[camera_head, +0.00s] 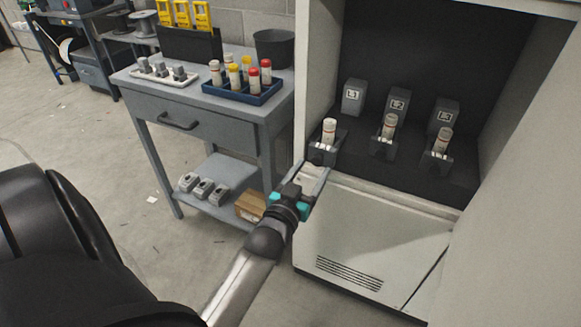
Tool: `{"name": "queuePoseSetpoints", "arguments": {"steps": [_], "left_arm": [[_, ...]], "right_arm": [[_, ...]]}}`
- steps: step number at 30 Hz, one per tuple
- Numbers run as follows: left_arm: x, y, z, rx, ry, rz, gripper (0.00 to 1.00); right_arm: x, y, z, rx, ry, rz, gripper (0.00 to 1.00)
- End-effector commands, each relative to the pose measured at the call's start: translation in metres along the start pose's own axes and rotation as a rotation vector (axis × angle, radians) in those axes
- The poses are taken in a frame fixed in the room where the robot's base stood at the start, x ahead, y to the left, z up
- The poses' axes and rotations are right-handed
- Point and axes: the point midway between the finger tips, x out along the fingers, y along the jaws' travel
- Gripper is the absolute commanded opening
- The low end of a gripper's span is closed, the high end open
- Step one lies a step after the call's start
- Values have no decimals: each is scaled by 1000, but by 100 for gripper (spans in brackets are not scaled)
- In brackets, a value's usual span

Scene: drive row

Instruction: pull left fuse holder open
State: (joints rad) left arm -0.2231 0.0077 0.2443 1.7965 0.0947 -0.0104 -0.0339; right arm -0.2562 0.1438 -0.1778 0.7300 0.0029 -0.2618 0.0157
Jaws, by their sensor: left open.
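The left fuse holder (324,151) is a dark grey holder at the left of the row in the cabinet. A pale fuse with a red band (329,132) stands up in it, and a grey labelled block (353,97) is behind it. How far the holder is tilted out is hard to tell. My left gripper (313,179) is open and empty just below and in front of this holder, by the cabinet's front edge. Whether a fingertip touches the holder cannot be told. My right gripper is not in view.
The middle fuse holder (383,149) and right fuse holder (435,165) also carry fuses. The cabinet's left side wall (310,70) stands close by. A grey workbench (200,115) at the left holds a blue fuse tray (243,93) and a dark bin (274,48).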

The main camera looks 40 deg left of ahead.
Motion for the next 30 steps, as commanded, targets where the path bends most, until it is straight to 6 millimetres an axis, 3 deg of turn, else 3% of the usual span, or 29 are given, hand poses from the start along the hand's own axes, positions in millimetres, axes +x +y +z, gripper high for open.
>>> {"name": "queuePoseSetpoints", "arguments": {"steps": [4,18,24,30], "left_arm": [[-29,0,-1,-1,-5,0,67],[-109,0,0,-1,-4,0,67],[-124,0,0,-1,-1,0,67],[-127,0,0,-1,0,0,67]], "right_arm": [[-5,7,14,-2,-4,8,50],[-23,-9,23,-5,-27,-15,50],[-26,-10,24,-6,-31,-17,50],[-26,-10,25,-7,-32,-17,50]]}}
